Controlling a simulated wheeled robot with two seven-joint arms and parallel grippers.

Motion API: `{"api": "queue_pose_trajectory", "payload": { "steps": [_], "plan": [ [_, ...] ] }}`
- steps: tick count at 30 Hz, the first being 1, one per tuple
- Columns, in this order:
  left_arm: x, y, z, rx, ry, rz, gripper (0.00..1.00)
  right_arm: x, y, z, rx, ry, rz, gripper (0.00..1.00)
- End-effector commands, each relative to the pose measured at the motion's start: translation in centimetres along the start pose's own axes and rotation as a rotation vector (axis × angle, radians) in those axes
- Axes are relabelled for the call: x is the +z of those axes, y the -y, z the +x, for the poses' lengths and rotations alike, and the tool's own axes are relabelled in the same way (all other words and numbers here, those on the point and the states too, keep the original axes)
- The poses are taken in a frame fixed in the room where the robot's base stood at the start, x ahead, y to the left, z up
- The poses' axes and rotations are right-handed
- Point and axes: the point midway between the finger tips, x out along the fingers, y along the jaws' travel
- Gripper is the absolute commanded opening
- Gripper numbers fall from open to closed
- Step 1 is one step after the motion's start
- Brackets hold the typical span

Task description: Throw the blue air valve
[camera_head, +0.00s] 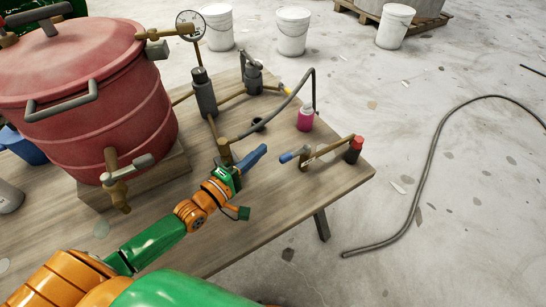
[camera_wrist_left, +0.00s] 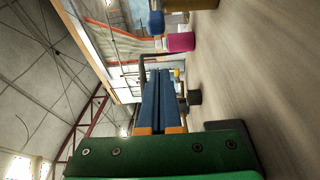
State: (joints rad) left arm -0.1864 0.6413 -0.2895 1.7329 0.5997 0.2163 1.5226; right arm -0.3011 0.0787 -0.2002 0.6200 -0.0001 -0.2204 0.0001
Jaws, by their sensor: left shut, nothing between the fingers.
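The blue air valve shows as a small blue handle (camera_head: 288,156) on a brass fitting (camera_head: 328,148) near the right end of the wooden table. A blue piece, probably the same handle (camera_wrist_left: 155,22), shows at the top of the left wrist view. My left gripper (camera_head: 264,148) is shut and empty, its blue fingers pressed together. Its tips point toward the handle from the left, a short gap apart from it. The closed fingers also show in the left wrist view (camera_wrist_left: 159,72). My right gripper is not in view.
A pink bottle (camera_head: 305,119) stands behind the handle, and a red-and-black bottle (camera_head: 355,150) stands at the brass fitting's right end. A grey hose (camera_head: 285,105) arches behind the gripper. A large red pot (camera_head: 85,85) fills the left. The table's front right is clear.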

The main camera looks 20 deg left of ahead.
Motion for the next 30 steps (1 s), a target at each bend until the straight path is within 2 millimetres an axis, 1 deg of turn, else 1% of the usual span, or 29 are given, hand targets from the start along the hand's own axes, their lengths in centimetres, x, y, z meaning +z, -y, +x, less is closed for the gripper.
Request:
{"api": "queue_pose_trajectory", "payload": {
  "steps": [1, 4, 5, 6, 9, 12, 15, 24, 30],
  "plan": [
    [0.0, 0.1, 1.1, 0.006, 0.000, 0.000, 0.00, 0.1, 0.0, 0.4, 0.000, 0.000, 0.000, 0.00],
    [0.0, 0.1, 3.2, 0.004, 0.001, 0.001, 0.00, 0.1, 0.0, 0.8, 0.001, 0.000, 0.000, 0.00],
    [0.8, -0.2, 2.7, -0.001, 0.002, -0.005, 0.00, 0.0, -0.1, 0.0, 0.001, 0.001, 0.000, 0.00],
    [1.5, -0.3, 2.3, -0.002, 0.001, -0.008, 0.00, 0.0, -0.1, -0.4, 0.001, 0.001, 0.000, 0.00],
    [2.8, -0.2, 1.8, -0.002, 0.001, -0.004, 0.00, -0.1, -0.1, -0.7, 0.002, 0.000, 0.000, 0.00],
    [3.5, -0.1, 1.6, -0.001, 0.002, -0.002, 0.00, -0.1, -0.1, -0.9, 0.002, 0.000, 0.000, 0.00],
    [3.8, 0.0, 1.4, -0.001, 0.001, 0.000, 0.00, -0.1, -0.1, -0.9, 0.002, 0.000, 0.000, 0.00],
    [3.8, 0.0, 1.4, -0.001, 0.000, 0.001, 0.00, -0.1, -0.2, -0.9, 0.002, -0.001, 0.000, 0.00],
    [3.7, -0.2, 1.2, -0.001, -0.027, -0.002, 0.00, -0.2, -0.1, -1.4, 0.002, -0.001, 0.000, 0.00]
  ]
}}
